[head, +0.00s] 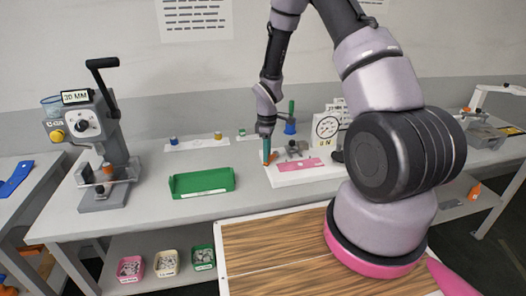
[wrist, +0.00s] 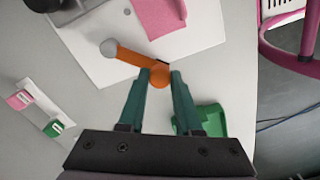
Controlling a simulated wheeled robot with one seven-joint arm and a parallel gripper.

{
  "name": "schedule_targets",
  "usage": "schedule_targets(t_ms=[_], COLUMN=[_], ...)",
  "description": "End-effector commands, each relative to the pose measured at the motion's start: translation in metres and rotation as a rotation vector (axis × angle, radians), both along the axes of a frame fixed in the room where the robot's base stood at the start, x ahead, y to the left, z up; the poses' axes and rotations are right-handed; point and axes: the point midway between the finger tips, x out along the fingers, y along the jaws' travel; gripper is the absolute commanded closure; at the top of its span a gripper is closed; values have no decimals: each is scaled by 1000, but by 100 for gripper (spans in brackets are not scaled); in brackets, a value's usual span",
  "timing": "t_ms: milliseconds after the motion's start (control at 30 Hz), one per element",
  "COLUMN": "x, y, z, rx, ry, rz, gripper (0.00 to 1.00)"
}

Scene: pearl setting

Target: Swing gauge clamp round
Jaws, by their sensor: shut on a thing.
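The gauge clamp shows as an orange lever (wrist: 138,62) at the edge of a white base plate (wrist: 85,52). A grey ball (wrist: 110,48) is at its far end and a round orange end is between my fingers. My gripper (wrist: 162,76) has teal fingers on either side of this orange end and is shut on it. In the head view my gripper (head: 267,156) points down at the left end of the white base, with a bit of the orange lever (head: 273,156) beside the fingertips. A dial gauge (head: 327,127) stands behind on the base.
A pink pad (head: 300,166) lies on the base. A green tray (head: 202,183) is on the bench to the left, with a grey lever press (head: 98,135) beyond it. Small coloured pieces stand at the back. My arm hides the bench to the right of the gauge.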

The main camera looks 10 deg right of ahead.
Motion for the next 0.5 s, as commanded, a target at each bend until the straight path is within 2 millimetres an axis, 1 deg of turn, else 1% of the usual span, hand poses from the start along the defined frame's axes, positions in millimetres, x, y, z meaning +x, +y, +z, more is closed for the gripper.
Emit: schedule_targets(t_ms=[300,500], x=[-13,-17], y=[-19,-31], z=[1,1], rx=[0,0], ry=[-1,-1], rz=[299,478], gripper=[100,100])
